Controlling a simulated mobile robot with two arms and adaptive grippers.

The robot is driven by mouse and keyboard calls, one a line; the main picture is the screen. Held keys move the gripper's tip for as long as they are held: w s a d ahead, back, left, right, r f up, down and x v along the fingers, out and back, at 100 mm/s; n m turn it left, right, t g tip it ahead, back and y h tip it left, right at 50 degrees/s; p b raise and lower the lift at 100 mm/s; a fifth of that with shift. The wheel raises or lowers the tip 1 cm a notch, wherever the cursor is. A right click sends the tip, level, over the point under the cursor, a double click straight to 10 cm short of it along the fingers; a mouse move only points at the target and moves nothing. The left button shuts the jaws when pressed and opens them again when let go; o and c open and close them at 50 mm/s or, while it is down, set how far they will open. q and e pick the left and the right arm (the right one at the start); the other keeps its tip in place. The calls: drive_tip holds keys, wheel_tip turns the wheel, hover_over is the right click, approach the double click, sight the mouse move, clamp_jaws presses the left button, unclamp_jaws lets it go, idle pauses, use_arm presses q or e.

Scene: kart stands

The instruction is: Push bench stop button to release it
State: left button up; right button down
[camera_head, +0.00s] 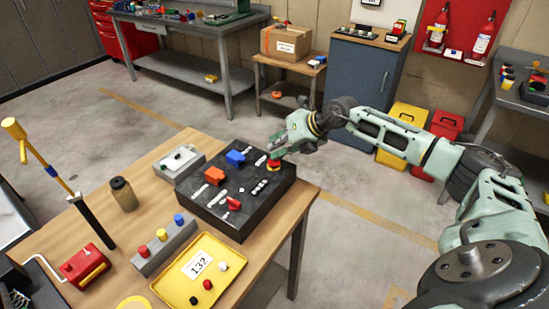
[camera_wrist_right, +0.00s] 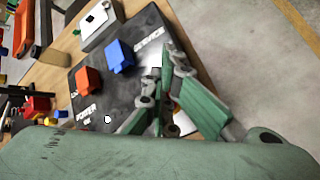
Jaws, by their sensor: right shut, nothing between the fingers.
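The bench stop button (camera_head: 273,164), red on a yellow base, sits near the back right edge of the black control panel (camera_head: 232,224) on the wooden bench. My right gripper (camera_head: 275,152) is shut and empty, right at the button and just above it. I cannot tell whether the fingertips touch it. In the right wrist view the shut fingers (camera_wrist_right: 165,62) point over the panel (camera_wrist_right: 105,100), and the button is hidden. My left gripper is not in view.
On the panel are an orange block (camera_head: 214,175), a blue block (camera_head: 236,158) and a red switch (camera_head: 234,204). A grey box (camera_head: 179,162), a bottle (camera_head: 123,194), a button strip (camera_head: 164,245) and a yellow tray (camera_head: 228,273) share the bench. The floor to the right is open.

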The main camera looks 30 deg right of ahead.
drive_tip(key=shift+s+a+f, duration=0.25)
drive_tip(key=shift+f, duration=0.3)
drive_tip(key=shift+s+f+b, duration=0.1)
drive_tip(key=shift+f+b, duration=0.2)
drive_tip(key=shift+f, duration=0.1)
drive_tip(key=shift+w+a, duration=0.1)
drive_tip(key=shift+w, duration=0.2)
drive_tip(key=shift+w+d+r+p, duration=0.1)
drive_tip(key=shift+d+r+p, duration=0.15)
drive_tip(key=shift+r, duration=0.3)
drive_tip(key=shift+d+r+p, duration=0.25)
drive_tip(key=shift+r, duration=0.4)
wheel_tip(320, 180, up, 6)
drive_tip(key=p, duration=0.4)
